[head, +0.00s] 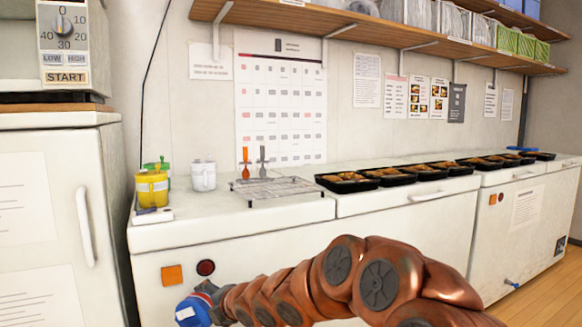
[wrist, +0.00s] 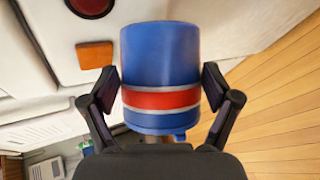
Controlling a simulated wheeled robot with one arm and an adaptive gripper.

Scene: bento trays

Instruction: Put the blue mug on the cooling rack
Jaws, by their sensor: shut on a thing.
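The blue mug (wrist: 160,55) with a red and white band sits between the two fingers of my gripper (wrist: 160,92) in the wrist view. The fingers press on its sides. In the head view the blue mug (head: 196,308) shows at the lower left, in front of the white freezer and below its top. My arm hides most of my gripper there. The cooling rack (head: 278,189) is a wire rack on the freezer top, with an orange and a grey utensil standing at its back edge.
A white mug (head: 203,175) and a yellow container (head: 151,189) stand left of the rack. Several black food trays (head: 347,187) line the top to its right. A shelf (head: 380,32) hangs above. A white cabinet (head: 60,210) stands at the left.

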